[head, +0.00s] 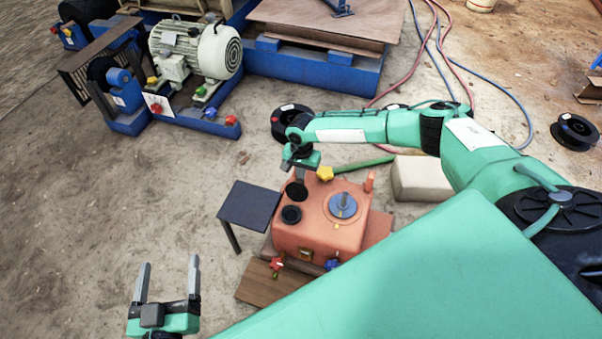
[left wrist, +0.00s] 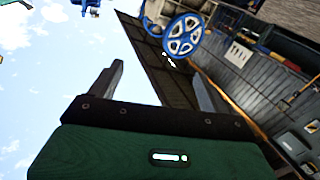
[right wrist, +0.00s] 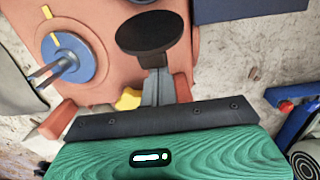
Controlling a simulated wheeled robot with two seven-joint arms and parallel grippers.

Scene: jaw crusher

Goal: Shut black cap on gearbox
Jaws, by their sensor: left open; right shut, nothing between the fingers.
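The cap fills the upper middle of the right wrist view (right wrist: 150,31). My right gripper (head: 300,174) is shut and empty. Its fingertips (right wrist: 156,72) are at the cap's near edge; I cannot tell whether they touch it. My left gripper (head: 167,277) is open and empty, left of and apart from the gearbox. Its fingers also show in the left wrist view (left wrist: 155,88).
A blue disc with a metal shaft (head: 343,205) and a yellow knob (head: 325,173) are on the gearbox top. A small dark table (head: 249,205) stands just left. A motor (head: 195,48) on a blue frame is farther back. Ground at left is clear.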

